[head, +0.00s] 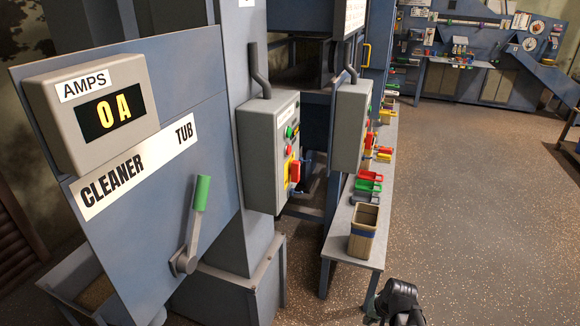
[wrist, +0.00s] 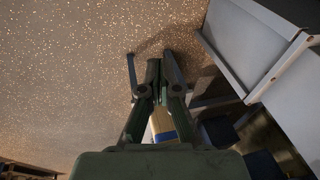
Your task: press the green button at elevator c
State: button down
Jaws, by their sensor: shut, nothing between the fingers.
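A grey control box (head: 268,150) with a small green button (head: 288,132), a red button and a yellow panel with a red switch hangs in the middle of the head view. A second grey control box (head: 351,125) is to its right, its button face mostly turned away. I cannot read which elevator either belongs to. My gripper (wrist: 161,68) is shut and empty in the wrist view, over the floor and apart from the boxes. In the head view a dark part of my arm shows at the bottom right, low and away from both boxes. No button shows in the wrist view.
A blue cleaner tub panel (head: 150,215) with an amps display (head: 108,115) and a green-handled lever (head: 197,215) fills the left. A bench (head: 350,255) carries a tan bin (head: 364,225) and coloured trays. The speckled floor (head: 470,200) is clear on the right.

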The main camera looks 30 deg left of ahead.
aim_at(289, 133)
jog(key=w+a+r+m+t+y+p, duration=0.1)
jog(key=w+a+r, duration=0.4)
jog(key=r, duration=1.2)
jog(key=w+a+r+m+t+y+p, duration=0.1)
jog(key=w+a+r+t+y, duration=0.3)
jog(key=a+r, duration=0.6)
jog(key=w+a+r+m+t+y+p, duration=0.1)
jog(key=w+a+r+y, duration=0.3)
jog(key=r, duration=2)
jog(key=w+a+t+p, duration=0.1)
jog(key=w+a, duration=0.2)
jog(key=shift+a+t, duration=0.3)
jog(key=shift+t, duration=0.1)
jog(key=shift+a+r, duration=0.1)
jog(key=s+a+p, duration=0.1)
jog(key=a+p, duration=0.2)
jog(key=a, duration=0.5)
jog(key=shift+a, duration=0.25)
jog(key=shift+a, duration=0.45)
